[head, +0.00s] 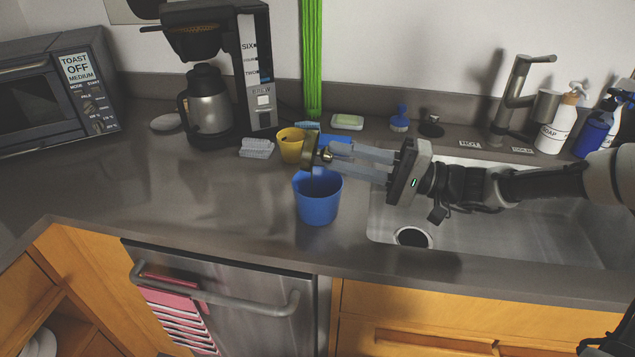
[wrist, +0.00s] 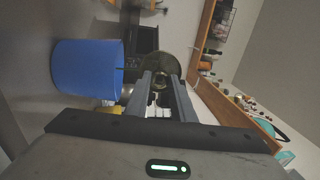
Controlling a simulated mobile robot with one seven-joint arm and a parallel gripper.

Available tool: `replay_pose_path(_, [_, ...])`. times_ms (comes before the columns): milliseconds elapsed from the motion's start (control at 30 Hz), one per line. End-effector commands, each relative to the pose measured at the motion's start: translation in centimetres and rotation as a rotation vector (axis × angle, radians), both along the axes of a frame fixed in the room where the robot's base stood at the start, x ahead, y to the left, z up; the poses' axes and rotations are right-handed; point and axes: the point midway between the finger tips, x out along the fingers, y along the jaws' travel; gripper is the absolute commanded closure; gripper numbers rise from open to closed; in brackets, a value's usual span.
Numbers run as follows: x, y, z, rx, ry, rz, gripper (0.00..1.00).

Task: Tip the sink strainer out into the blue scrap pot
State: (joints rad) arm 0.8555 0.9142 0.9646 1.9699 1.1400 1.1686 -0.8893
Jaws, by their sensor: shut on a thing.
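The blue scrap pot (head: 318,205) stands upright on the counter, left of the sink; it also shows in the wrist view (wrist: 85,68). My gripper (head: 330,153) reaches in from the right and is shut on the knob of the sink strainer (head: 308,151). The strainer is a dark, brassy disc, turned on its side and seen nearly edge-on, above the pot's back rim and apart from the counter. In the wrist view the strainer (wrist: 157,62) shows beyond my fingertips (wrist: 158,85), beside the pot. I cannot see any scraps in the strainer, and the pot's inside is mostly hidden.
A yellow pot (head: 291,146) stands close behind the strainer. A coffee maker (head: 255,75) and toaster oven (head: 65,95) are at the left. The sink (head: 480,225), with an open drain (head: 412,237), faucet (head: 515,90) and bottles (head: 560,125), is at the right. The front-left counter is clear.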

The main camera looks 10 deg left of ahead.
Motion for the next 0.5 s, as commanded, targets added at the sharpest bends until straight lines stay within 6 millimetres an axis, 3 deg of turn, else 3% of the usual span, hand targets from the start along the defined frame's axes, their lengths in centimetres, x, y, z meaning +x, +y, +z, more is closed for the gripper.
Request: replay_pose_path(500, [0.02, -0.17, -0.46, 0.057, 0.0, 0.0, 1.0])
